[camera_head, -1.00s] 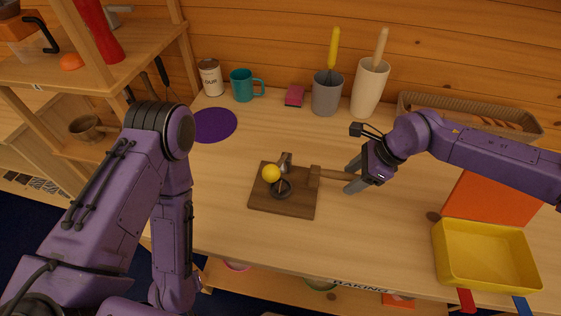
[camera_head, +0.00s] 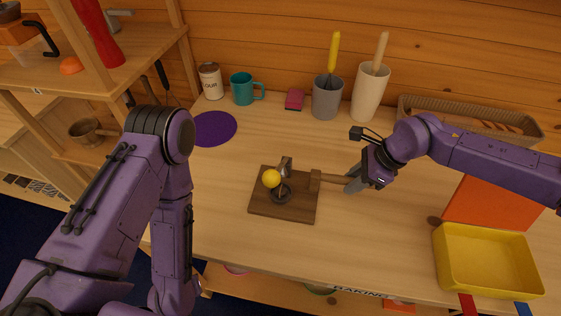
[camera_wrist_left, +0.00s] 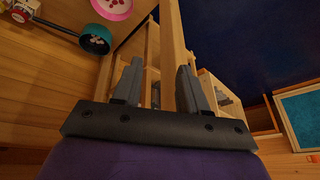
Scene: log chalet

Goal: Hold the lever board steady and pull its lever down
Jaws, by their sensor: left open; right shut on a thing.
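The lever board (camera_head: 270,207) is a dark wooden block lying flat on the table. On it stand a metal lever (camera_head: 285,180) with a yellow ball knob (camera_head: 271,178) and a dark ring-like base. A wooden handle (camera_head: 332,178) sticks out from the board's right side. My right gripper (camera_head: 355,181) is shut on this handle near its outer end. My left gripper is hidden in the head view. In the left wrist view my left gripper (camera_wrist_left: 157,88) is open and empty, away from the board, with shelf posts beyond its fingers.
A yellow tray (camera_head: 487,258) and an orange panel (camera_head: 490,203) are at the right. A purple disc (camera_head: 214,128), soup can (camera_head: 210,81), teal mug (camera_head: 243,88) and two utensil holders stand along the back. The table in front of the board is clear.

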